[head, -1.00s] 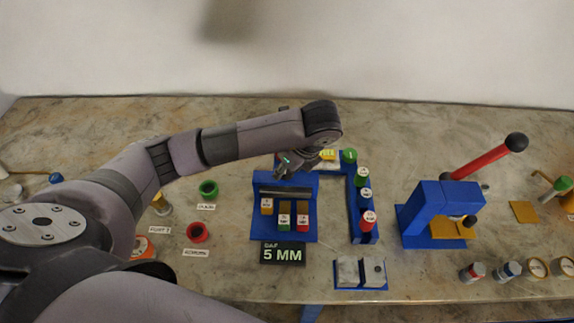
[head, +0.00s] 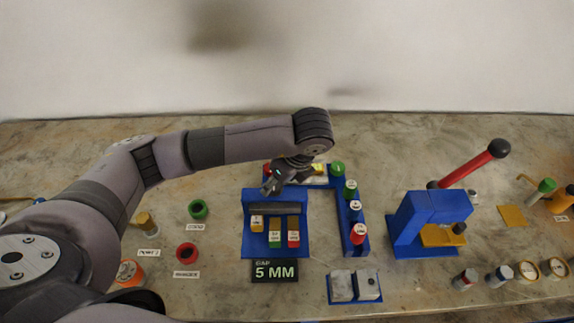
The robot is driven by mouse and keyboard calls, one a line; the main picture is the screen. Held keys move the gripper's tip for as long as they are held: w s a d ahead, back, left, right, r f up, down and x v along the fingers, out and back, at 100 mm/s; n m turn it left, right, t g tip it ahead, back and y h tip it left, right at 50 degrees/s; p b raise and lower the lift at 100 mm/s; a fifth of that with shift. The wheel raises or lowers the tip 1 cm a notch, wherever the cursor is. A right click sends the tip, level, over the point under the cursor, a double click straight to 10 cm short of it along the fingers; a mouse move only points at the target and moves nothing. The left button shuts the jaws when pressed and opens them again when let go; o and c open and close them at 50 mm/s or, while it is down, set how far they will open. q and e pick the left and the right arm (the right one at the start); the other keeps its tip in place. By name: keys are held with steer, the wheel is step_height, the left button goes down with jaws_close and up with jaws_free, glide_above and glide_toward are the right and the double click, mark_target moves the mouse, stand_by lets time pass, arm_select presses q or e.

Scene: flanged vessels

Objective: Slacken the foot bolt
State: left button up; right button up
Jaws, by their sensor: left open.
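My left arm reaches in from the left, and its gripper (head: 271,184) is open over the back edge of a blue fixture (head: 250,234). The fixture has a dark grey bar across it and yellow, green and red tagged pieces in front of the bar. I see nothing between the fingers, though they show small and partly hidden by the wrist. I cannot tell which part is the foot bolt. A blue L-shaped rack (head: 347,222) beside the fixture carries green, white and red capped pieces; the wrist hides part of its back row. My right gripper is not in view.
A black "GAP 5 MM" sign (head: 275,271) stands in front of the fixture. Grey blocks (head: 342,286) sit on a blue plate. A blue press (head: 430,208) with a red lever stands at right. A green ring (head: 198,209) and a red ring (head: 187,253) lie at left.

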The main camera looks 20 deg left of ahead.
arm_select(q)
steer(key=v, duration=0.9)
steer(key=shift+r, duration=0.2)
steer(key=shift+s+d+f, duration=0.1)
